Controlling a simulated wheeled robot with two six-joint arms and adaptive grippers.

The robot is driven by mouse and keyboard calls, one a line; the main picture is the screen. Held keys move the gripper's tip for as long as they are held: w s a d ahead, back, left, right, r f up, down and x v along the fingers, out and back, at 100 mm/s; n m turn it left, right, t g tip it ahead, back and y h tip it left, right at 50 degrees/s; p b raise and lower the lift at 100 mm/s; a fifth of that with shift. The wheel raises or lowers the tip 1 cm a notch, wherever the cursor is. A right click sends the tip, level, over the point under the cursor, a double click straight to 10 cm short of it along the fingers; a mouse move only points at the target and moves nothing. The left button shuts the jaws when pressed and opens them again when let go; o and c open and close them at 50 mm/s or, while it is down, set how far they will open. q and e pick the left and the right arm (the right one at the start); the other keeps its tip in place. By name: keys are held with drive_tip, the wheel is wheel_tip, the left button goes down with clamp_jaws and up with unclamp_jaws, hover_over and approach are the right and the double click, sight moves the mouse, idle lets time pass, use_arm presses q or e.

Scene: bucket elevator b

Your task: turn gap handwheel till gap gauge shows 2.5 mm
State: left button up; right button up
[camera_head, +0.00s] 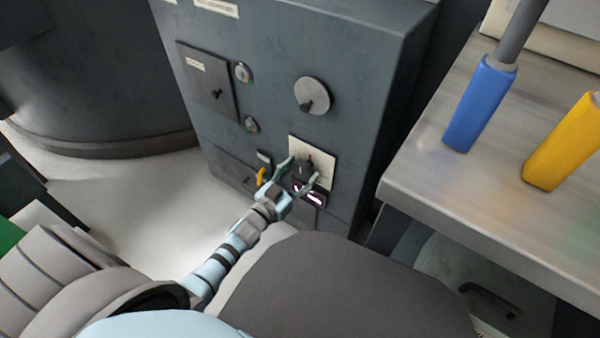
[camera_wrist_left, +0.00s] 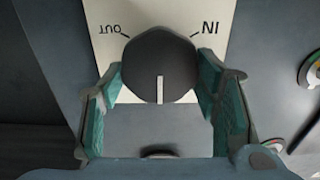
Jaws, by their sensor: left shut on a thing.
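My left gripper (camera_head: 304,171) is at the pale plate (camera_head: 325,150) low on the grey cabinet front. Its two fingers are shut on a dark round knob (camera_wrist_left: 160,62), one on each side. The knob has a white pointer line and sits on the plate marked OUT and IN, with the lettering upside down in the left wrist view. A round grey wheel (camera_head: 312,95) with a small dark grip stands on the cabinet above; I cannot read a label on it. A small lit display (camera_head: 315,198) is below the knob, its figures unreadable. My right gripper is not in view.
A yellow lever (camera_head: 261,176) and small round fittings (camera_head: 243,72) are left of the gripper on the cabinet. A steel bench (camera_head: 430,185) with blue (camera_head: 480,103) and yellow (camera_head: 565,142) grips stands at right. A dial (camera_wrist_left: 311,75) is cut off in the left wrist view.

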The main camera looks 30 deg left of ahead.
use_arm(q)
drive_tip(key=shift+m, duration=0.3)
drive_tip(key=m, duration=0.2)
drive_tip(key=shift+d+m, duration=0.1)
drive_tip(key=shift+m, duration=0.2)
drive_tip(key=m, duration=0.2)
drive_tip(key=shift+f+m, duration=0.1)
drive_tip(key=shift+m, duration=0.3)
drive_tip(key=shift+d+m+b, duration=0.1)
drive_tip(key=shift+m+b, duration=0.25)
drive_tip(key=shift+m, duration=0.55)
drive_tip(key=m, duration=0.3)
drive_tip(key=shift+f+m+b, duration=0.2)
drive_tip(key=shift+m+b, duration=0.1)
drive_tip(key=shift+b, duration=0.1)
drive_tip(key=shift+s+d+m+b, duration=0.1)
drive_tip(key=shift+m+b, duration=0.3)
drive_tip(key=shift+m, duration=1.8)
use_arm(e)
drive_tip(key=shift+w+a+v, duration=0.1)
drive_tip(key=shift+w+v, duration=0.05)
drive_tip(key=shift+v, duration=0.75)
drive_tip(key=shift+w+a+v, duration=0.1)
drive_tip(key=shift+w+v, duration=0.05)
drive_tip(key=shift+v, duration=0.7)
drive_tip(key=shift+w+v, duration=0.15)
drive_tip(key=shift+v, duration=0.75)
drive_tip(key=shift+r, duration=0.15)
use_arm(q)
drive_tip(key=o, duration=1.1)
